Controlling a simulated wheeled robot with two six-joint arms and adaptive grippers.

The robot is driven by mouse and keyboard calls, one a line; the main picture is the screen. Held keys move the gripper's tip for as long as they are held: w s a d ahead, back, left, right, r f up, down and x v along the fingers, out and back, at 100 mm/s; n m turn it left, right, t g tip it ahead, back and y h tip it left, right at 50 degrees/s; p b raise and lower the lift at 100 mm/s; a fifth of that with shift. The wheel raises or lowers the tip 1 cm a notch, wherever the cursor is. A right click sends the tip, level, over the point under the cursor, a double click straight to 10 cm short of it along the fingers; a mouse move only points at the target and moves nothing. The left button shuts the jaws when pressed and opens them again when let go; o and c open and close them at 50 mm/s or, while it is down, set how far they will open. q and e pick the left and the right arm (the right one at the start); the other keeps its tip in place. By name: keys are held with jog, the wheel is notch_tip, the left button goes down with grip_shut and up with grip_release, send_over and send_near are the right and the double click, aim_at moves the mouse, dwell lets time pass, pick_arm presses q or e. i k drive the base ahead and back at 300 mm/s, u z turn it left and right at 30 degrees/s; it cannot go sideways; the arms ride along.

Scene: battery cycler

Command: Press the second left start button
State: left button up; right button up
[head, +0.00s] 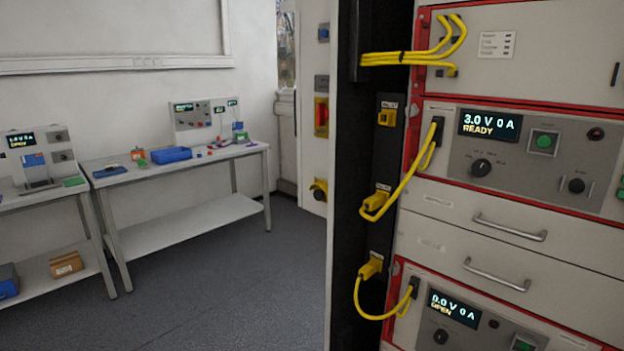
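On the right stands a rack of battery cycler units. The upper unit (465,185) has a display (489,125) reading "3.0 V 0 A READY" and a green square button (544,141) to the right of it. The lower unit (470,335) has a display (455,308) reading "0.0 V 0 A OPEN". Its green button (523,344) is partly cut off by the bottom edge. I cannot tell from this view which button is the second left start button. Neither of my grippers is in view.
Yellow cables (410,175) loop out from the rack's left side. Two drawers with handles (510,226) lie between the units. Two benches (175,165) with equipment stand at the back left. The grey floor (230,285) between is clear.

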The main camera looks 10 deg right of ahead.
aim_at(544, 140)
jog(key=z, duration=2)
jog(key=k, duration=1.35)
jog(key=z, duration=0.1)
jog(key=i, duration=0.4)
jog(key=u, duration=0.9)
jog(key=i, duration=1.15)
jog(key=z, duration=0.15)
